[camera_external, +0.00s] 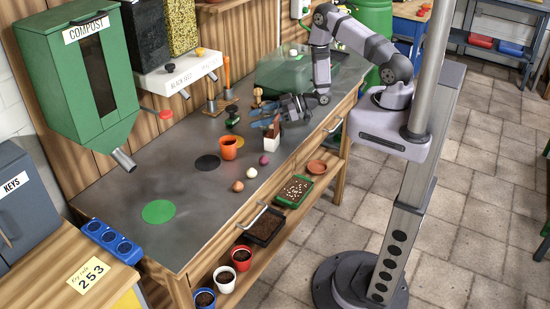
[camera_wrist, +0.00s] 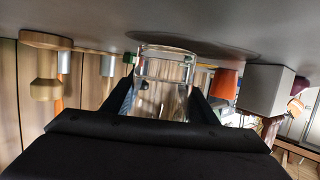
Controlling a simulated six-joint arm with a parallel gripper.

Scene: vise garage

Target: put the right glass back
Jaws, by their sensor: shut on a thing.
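My gripper (camera_wrist: 162,95) is shut on a clear glass (camera_wrist: 165,72), which stands between its two dark fingers in the wrist view. That view looks upside down, with the grey bench top along its upper part. The glass's end is close to the bench top; I cannot tell whether it touches. In the external view my gripper (camera_external: 290,108) is low over the middle of the bench, and the glass is too small and clear to make out. I see no second glass clearly.
On the bench (camera_external: 190,200) are an orange pot (camera_external: 229,148), a white box (camera_external: 270,130), several bulbs (camera_external: 251,172), a wooden stamp (camera_external: 257,94) and a green translucent cover (camera_external: 285,75). A black disc (camera_external: 206,162) and green disc (camera_external: 158,211) mark clear bench at left.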

